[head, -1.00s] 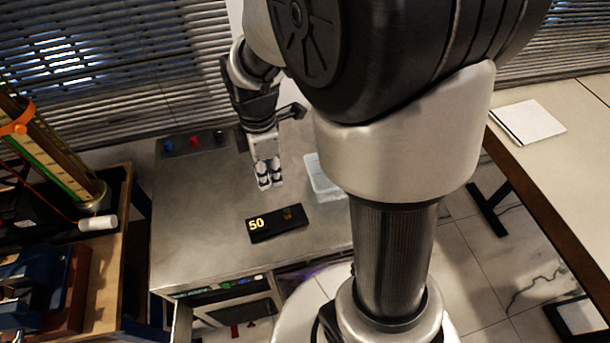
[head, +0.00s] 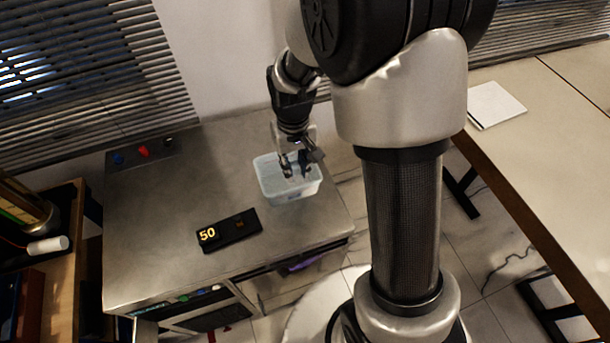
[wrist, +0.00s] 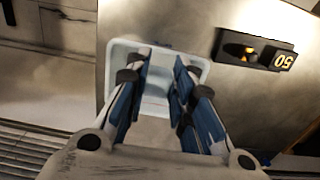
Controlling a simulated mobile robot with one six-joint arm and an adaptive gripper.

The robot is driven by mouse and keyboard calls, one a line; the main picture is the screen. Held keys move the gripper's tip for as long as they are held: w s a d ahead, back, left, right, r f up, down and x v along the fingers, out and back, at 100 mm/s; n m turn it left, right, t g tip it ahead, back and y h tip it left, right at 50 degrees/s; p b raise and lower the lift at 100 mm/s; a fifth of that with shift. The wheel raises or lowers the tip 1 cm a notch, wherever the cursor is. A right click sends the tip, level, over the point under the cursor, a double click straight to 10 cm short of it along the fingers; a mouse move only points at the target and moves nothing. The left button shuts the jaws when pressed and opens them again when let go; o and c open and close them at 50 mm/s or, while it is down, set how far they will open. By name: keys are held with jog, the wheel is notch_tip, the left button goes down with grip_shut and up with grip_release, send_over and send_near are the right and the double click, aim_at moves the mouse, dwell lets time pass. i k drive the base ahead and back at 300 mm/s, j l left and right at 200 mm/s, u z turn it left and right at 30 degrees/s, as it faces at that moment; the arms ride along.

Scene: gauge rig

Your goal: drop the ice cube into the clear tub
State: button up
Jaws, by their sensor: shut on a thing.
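The clear tub (head: 268,188) stands on the grey metal bench top, a pale translucent box with an open top. My gripper (head: 297,171) points down over the tub, its fingertips at about the opening in the head view; their exact height against the rim is hard to tell. In the wrist view the tub (wrist: 122,52) lies beyond the fingers and frames my gripper (wrist: 161,78). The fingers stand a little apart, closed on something. The ice cube is hard to make out between them against the pale tub.
A black display box (head: 229,231) reading 50 lies on the bench (head: 160,220) to the left of the tub. Coloured knobs (head: 143,152) sit at the bench's back left. A wooden rack stands at the far left. A paper pad (head: 495,104) lies on the right table.

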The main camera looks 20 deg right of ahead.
aim_at(295, 182)
jog(key=j+z, duration=0.2)
jog(key=z, duration=0.2)
jog(key=i+j+z, duration=0.1)
jog(key=j+z, duration=0.4)
jog(key=z, duration=0.25)
